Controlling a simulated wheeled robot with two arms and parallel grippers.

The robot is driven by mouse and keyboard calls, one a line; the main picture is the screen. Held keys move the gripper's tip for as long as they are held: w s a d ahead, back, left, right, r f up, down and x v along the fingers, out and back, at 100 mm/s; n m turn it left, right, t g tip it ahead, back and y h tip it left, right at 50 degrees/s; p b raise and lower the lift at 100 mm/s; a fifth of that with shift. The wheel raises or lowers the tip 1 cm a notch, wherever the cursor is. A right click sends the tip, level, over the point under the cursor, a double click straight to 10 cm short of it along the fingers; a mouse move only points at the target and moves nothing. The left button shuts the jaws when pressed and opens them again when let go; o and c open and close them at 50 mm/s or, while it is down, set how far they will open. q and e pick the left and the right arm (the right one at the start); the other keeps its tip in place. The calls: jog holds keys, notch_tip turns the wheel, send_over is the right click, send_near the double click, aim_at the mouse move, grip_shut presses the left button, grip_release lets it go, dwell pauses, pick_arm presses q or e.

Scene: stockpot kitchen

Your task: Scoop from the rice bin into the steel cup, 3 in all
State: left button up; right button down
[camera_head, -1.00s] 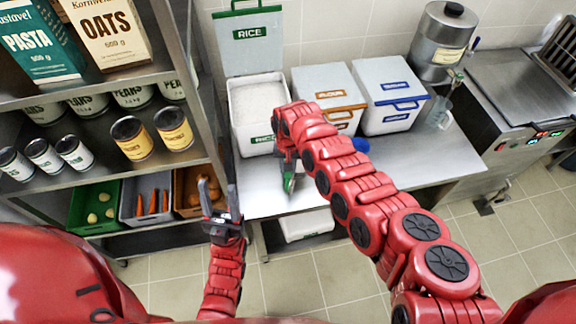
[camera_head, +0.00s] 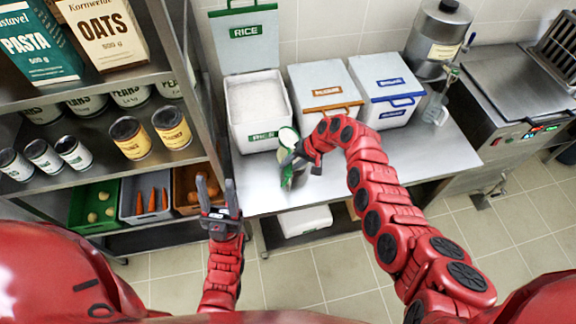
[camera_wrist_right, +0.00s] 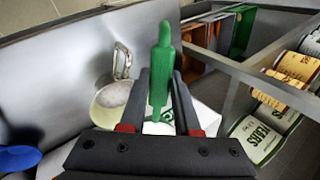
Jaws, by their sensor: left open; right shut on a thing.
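My right gripper (camera_head: 298,160) is shut on the green handle of a scoop, just in front of the rice bin (camera_head: 258,135). The scoop's head (camera_head: 288,138) shows white, apparently rice, near the bin's front right corner. Its handle (camera_wrist_right: 160,65) stands out between the fingers in the right wrist view. In the head view the cup is largely hidden by my gripper. My left gripper (camera_head: 222,200) is open and empty, left of the counter's front edge.
The rice bin is open, its lid upright behind. Closed bins with orange (camera_head: 325,90) and blue (camera_head: 385,85) handles stand to its right. A clear jug (camera_head: 434,106) and steel dispenser (camera_head: 438,45) are farther right. A shelf (camera_head: 100,100) stands left. Front right counter is clear.

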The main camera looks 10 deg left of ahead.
jog(key=shift+d+f+y+b, duration=0.2)
jog(key=shift+f+y+b, duration=0.1)
jog(key=shift+w+y+b, duration=0.15)
jog(key=shift+y+b, duration=0.35)
jog(key=shift+b, duration=0.35)
jog(key=shift+d+r+y+b, duration=0.1)
jog(key=shift+d+y+b, duration=0.25)
jog(key=shift+b, duration=0.55)
jog(key=d+y+b, duration=0.1)
jog(key=y+b, duration=0.2)
jog(key=b, duration=0.6)
jog(key=d+f+y+b, duration=0.1)
jog(key=y+b, duration=0.3)
jog(key=b, duration=0.5)
jog(key=d+f+y+b, duration=0.1)
jog(key=y+b, duration=0.2)
jog(key=b, duration=0.6)
jog(key=shift+d+y, duration=0.35)
jog(key=shift+d, duration=0.05)
jog(key=shift+r, duration=0.15)
